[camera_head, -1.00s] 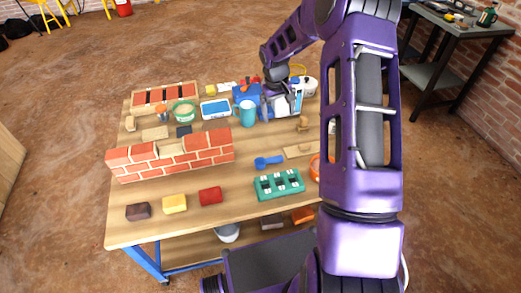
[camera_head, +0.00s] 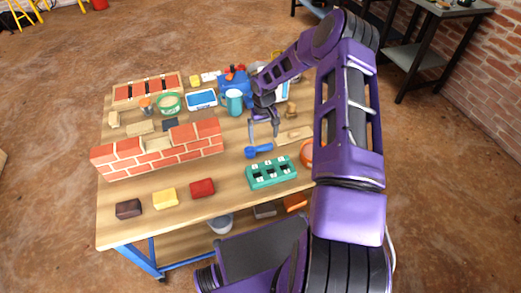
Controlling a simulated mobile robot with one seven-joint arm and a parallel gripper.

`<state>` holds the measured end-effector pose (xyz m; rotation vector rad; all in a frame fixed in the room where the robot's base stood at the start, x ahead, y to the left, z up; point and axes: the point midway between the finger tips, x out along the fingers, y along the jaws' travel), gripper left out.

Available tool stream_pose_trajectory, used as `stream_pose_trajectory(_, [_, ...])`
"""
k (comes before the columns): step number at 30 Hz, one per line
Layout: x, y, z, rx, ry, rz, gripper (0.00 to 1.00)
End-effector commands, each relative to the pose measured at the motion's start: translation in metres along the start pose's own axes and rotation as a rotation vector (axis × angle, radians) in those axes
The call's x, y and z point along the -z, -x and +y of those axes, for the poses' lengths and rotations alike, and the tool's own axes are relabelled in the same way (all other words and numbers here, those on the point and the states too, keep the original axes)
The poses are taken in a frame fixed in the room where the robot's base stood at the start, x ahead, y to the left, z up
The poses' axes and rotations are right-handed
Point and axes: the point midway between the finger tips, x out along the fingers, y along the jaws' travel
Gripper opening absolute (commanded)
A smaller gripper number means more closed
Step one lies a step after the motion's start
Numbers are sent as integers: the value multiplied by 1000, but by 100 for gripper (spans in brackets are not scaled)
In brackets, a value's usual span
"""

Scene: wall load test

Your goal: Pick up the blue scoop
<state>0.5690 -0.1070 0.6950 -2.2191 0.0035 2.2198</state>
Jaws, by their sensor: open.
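The blue scoop (camera_head: 260,151) lies on the wooden workbench, right of the brick wall and behind the teal rack. Its round bowl is at the left and its handle points right. My gripper (camera_head: 264,136) points down just above and behind the scoop, with its two fingers apart and nothing seen between them. I cannot tell whether a fingertip touches the scoop.
A small brick wall (camera_head: 160,152) stands left of the scoop. The teal rack (camera_head: 271,173) is in front, a wooden piece (camera_head: 295,135) to the right, and a teal cup (camera_head: 234,102) behind. Red, yellow and dark blocks lie near the front edge.

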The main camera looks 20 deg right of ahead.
Motion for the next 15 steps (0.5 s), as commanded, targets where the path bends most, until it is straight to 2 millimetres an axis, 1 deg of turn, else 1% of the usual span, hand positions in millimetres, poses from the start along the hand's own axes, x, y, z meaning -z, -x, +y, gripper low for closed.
stream_pose_trajectory(2, [0,-5,0,0,-1,0,100])
stream_pose_trajectory(9, [0,-40,1,2,-1,-1,100])
stream_pose_trajectory(12, [0,-50,1,1,0,0,100])
stream_pose_trajectory(15, [0,-53,2,-1,0,2,100])
